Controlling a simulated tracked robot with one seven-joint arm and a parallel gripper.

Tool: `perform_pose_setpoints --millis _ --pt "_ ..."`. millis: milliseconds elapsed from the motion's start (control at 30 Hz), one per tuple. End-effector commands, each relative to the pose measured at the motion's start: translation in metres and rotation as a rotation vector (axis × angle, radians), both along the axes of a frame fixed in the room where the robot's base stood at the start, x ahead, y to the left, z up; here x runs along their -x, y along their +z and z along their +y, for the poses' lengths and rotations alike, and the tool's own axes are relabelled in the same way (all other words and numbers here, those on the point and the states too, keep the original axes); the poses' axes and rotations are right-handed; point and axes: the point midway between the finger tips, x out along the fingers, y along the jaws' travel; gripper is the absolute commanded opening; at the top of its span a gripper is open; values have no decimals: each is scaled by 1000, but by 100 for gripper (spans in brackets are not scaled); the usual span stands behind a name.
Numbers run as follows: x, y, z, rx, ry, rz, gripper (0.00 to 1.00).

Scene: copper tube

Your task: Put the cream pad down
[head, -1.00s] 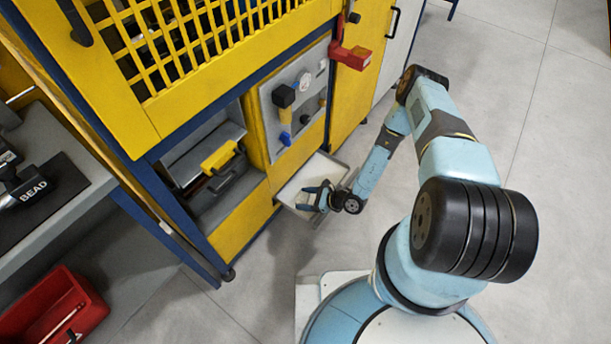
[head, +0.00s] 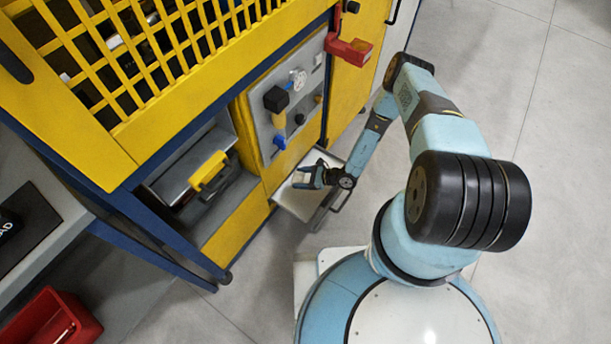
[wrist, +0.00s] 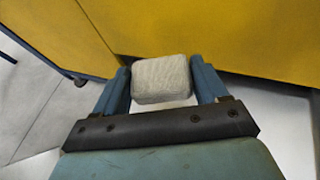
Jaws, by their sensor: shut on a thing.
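The cream pad (wrist: 161,79) is a small, rounded block with a woven surface, between the two blue fingers of my gripper (wrist: 160,84) in the wrist view. My gripper is shut on it. In the head view my gripper (head: 312,176) is over the pale open drawer or tray (head: 291,203) low on the yellow machine. The pad is too small to make out there. I cannot tell whether the pad touches the surface below.
The yellow machine (head: 236,228) stands close beyond my gripper, with a grey valve panel (head: 296,105) above the tray. A red bracket (head: 349,52) juts out higher up. A red bin (head: 50,318) is at lower left. Grey floor on the right is clear.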

Motion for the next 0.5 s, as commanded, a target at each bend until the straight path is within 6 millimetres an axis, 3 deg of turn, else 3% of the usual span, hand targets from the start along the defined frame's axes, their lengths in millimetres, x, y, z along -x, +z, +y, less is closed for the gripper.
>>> perform_pose_setpoints --millis 100,300,500 --pt "-23 -11 -8 2 2 -4 43" --pt "-45 -43 -17 1 1 -2 43" --pt "-58 -59 -22 1 1 0 43"
